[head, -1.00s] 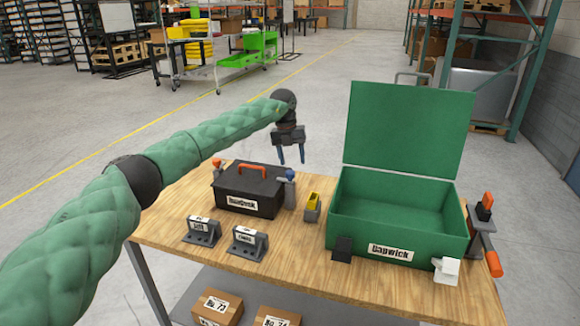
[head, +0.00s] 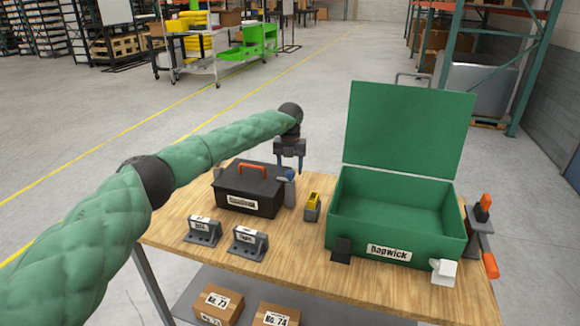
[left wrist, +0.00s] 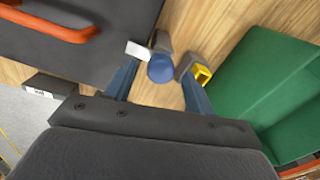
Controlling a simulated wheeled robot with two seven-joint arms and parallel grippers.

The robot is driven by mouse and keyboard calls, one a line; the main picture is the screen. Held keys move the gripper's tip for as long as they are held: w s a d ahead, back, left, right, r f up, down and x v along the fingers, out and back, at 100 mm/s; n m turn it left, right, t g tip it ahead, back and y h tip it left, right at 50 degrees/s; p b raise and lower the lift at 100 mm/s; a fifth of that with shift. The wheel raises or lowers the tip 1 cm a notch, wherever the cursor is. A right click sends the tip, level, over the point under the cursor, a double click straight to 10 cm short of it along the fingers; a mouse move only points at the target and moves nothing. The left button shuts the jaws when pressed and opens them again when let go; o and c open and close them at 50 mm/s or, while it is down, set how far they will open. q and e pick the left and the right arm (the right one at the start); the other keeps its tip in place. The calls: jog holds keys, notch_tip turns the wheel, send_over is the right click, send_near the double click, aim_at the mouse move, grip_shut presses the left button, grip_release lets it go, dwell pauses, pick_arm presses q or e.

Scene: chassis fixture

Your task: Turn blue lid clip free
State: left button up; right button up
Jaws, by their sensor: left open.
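The blue lid clip (head: 291,175) is a blue knob on a grey post at the right end of the black toolbox (head: 247,190), which has an orange handle. In the left wrist view the blue clip (left wrist: 161,69) lies between and just beyond the fingertips, with a pale tab beside it over the box edge. My left gripper (head: 290,170) is open and points down just above the clip; its fingers show on either side in the left wrist view (left wrist: 160,85). Contact cannot be told. My right gripper is not in view.
A yellow-topped grey block (head: 312,206) stands close to the right of the clip. The open green box (head: 345,215) is farther right. Two labelled grey brackets, one (head: 250,243) nearer the middle, stand in front of the toolbox.

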pick_arm(q)
jog(key=shift+f, duration=0.45)
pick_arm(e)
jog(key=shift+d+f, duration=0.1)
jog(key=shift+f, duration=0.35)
pick_arm(q)
jog(key=c, duration=1)
